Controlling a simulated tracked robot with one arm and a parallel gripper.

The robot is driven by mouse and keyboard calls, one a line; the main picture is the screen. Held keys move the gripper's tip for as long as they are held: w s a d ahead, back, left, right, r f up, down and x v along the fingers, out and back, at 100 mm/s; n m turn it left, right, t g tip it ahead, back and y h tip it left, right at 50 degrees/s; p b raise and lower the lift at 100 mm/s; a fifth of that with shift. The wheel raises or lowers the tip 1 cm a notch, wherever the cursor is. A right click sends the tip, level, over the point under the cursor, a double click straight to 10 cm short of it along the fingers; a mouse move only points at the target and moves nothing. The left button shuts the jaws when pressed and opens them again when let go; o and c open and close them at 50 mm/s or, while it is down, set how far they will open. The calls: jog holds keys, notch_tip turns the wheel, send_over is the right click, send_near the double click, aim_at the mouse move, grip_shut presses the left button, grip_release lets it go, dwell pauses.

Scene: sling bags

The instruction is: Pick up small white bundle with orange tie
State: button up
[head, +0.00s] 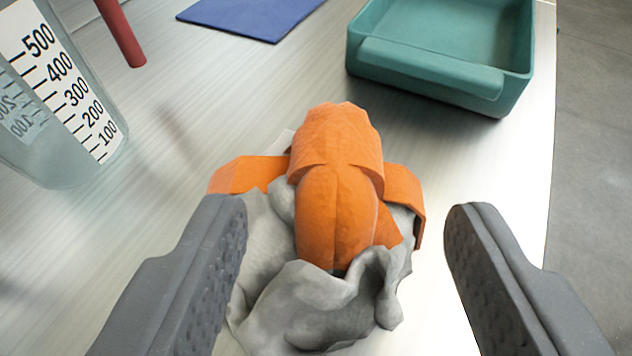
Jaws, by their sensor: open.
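The small bundle (325,305) is pale grey-white crumpled cloth or plastic, lying on the table. Its orange tie (337,190) is a thick knot with loops out to the left and right. My gripper (345,225) is open, with one dark grey finger on each side of the bundle. The left finger's tip overlaps the bundle's left edge in the picture; whether they touch I cannot tell. The right finger stands apart from the bundle, with a gap of bare table between. The underside of the bundle is hidden.
A clear measuring beaker (60,95) stands at the left. A teal tray (445,80) is at the back right, near the table's right edge. A blue flat sheet (250,15) and a red rod (122,35) are at the back. The table (200,110) is bare between them.

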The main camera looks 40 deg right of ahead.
aim_at(332, 210)
jog(key=b+x, duration=0.1)
jog(key=x, duration=0.4)
jog(key=shift+w+a, duration=0.1)
jog(key=shift+w, duration=0.05)
jog(key=shift+w+d+f, duration=0.1)
jog(key=shift+w+d, duration=0.15)
jog(key=shift+w, duration=0.05)
grip_shut()
